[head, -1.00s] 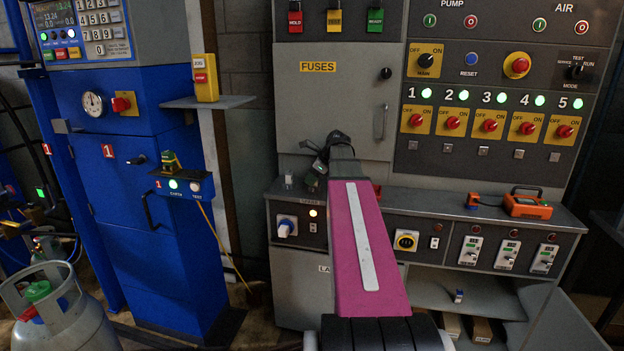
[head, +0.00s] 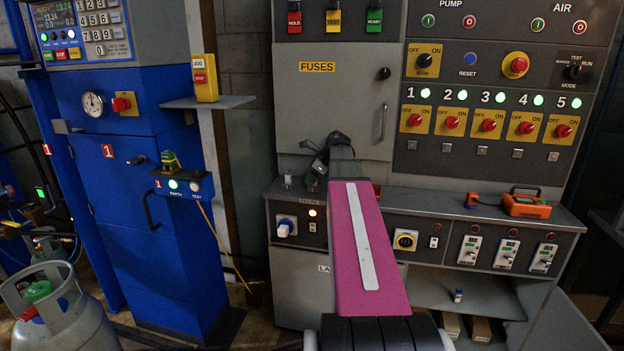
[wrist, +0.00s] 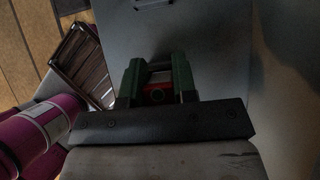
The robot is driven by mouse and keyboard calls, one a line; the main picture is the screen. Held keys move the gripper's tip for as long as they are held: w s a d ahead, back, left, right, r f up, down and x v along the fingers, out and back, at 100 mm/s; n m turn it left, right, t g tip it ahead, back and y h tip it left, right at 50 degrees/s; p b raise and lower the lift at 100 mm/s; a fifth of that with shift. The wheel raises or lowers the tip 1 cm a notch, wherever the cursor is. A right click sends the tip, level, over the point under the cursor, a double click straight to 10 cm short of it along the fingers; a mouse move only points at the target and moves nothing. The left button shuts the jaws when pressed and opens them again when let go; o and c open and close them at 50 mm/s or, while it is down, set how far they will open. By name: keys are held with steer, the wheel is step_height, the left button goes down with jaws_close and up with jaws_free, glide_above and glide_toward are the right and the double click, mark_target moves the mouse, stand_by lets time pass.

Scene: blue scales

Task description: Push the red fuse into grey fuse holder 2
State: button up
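My gripper (head: 322,168) is in front of the grey cabinet, just above the back of the counter, left of my pink arm link. In the wrist view its two green fingers (wrist: 158,88) stand a little apart, with a red piece between them that fills the gap. This looks like the red fuse (wrist: 157,96), held close to the palm; most of it is hidden in shadow. The cabinet door (head: 335,95) marked FUSES is shut. I see no grey fuse holder 2 in either view.
The grey counter (head: 455,196) runs below the cabinet, with an orange device (head: 526,204) at its right. A small red thing (head: 376,189) shows just behind my arm. A blue machine (head: 150,220) stands at the left, with a gas cylinder (head: 62,315) before it.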

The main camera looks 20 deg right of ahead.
steer(key=shift+o, duration=1.1)
steer(key=v, duration=1)
steer(key=shift+s+d+r, duration=0.15)
steer(key=shift+d+r, duration=0.05)
steer(key=shift+r, duration=0.1)
